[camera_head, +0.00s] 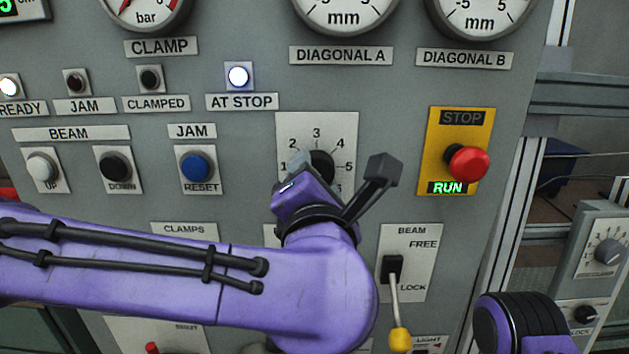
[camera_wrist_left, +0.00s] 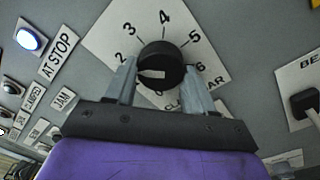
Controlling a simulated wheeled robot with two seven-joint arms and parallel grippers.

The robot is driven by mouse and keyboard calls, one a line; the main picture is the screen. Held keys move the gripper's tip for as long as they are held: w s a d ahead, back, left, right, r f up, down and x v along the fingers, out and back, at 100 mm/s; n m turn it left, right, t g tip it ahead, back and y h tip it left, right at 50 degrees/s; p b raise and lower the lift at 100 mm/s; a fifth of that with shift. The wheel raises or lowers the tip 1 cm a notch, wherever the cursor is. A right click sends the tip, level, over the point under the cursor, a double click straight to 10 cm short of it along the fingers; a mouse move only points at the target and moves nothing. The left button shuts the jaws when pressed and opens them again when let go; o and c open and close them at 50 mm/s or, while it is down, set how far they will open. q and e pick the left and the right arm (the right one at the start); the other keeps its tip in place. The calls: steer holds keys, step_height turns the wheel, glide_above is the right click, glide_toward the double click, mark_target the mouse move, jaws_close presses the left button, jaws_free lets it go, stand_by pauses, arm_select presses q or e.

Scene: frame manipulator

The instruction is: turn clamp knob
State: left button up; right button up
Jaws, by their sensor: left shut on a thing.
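The black clamp knob (camera_head: 321,165) sits on a white dial plate (camera_head: 291,125) in the middle of the panel. In the left wrist view the knob (camera_wrist_left: 162,66) shows a white pointer mark on its left side, directed at the scale below the 2, where a finger covers the plate. The plate's lower lettering is partly hidden. My left gripper (camera_head: 303,168) is at the knob from the lower left in the head view. In the left wrist view its two grey fingers (camera_wrist_left: 162,82) are shut on the knob, one on each side. My right gripper is not in view.
A pressure gauge (camera_head: 146,8) stands above the CLAMP label. The AT STOP lamp (camera_head: 238,76) is lit white. A red stop button (camera_head: 468,164) with lit RUN lies right of the dial. A yellow-tipped BEAM lever (camera_head: 396,305) sticks out below right, close to my left arm.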

arm_select(q)
steer(key=shift+r, duration=0.1)
steer(key=o, duration=1)
steer(key=shift+o, duration=0.2)
steer(key=s+b, duration=0.1)
steer(key=s, duration=0.9)
steer(key=shift+s+d+f+b, duration=0.2)
steer(key=shift+f+b, duration=0.05)
steer(key=shift+b, duration=0.1)
